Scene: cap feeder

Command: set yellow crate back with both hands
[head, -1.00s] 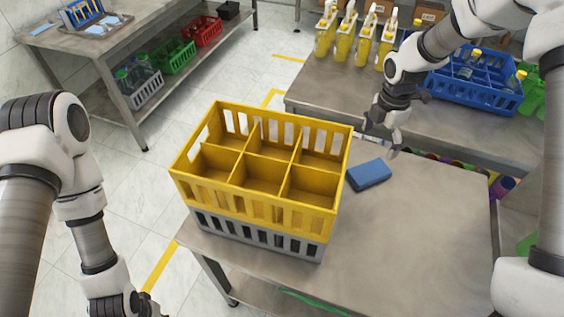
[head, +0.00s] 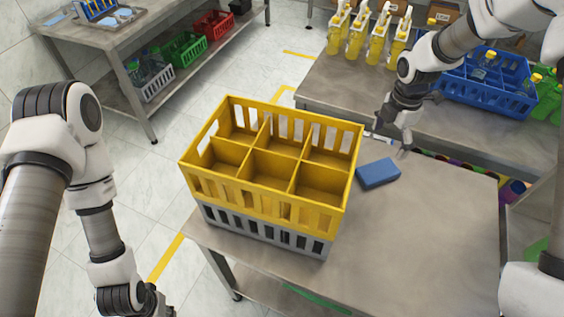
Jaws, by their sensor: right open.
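The yellow crate (head: 268,202) is empty, with six compartments. It sits upright on top of a grey crate (head: 262,234) at the left end of the steel table (head: 420,250). My right gripper (head: 394,142) is open and empty, beyond the blue sponge and to the right of the yellow crate, apart from it. My left arm comes down at the left. Its gripper end at the bottom edge, left of the crates, is mostly cut off, so I cannot tell whether it is open.
A blue sponge (head: 378,173) lies right of the yellow crate. A blue crate (head: 487,100) with bottles and several yellow pump bottles (head: 376,47) stand on the back table. Another table (head: 95,50) holds crates on its lower shelf. The table's right half is clear.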

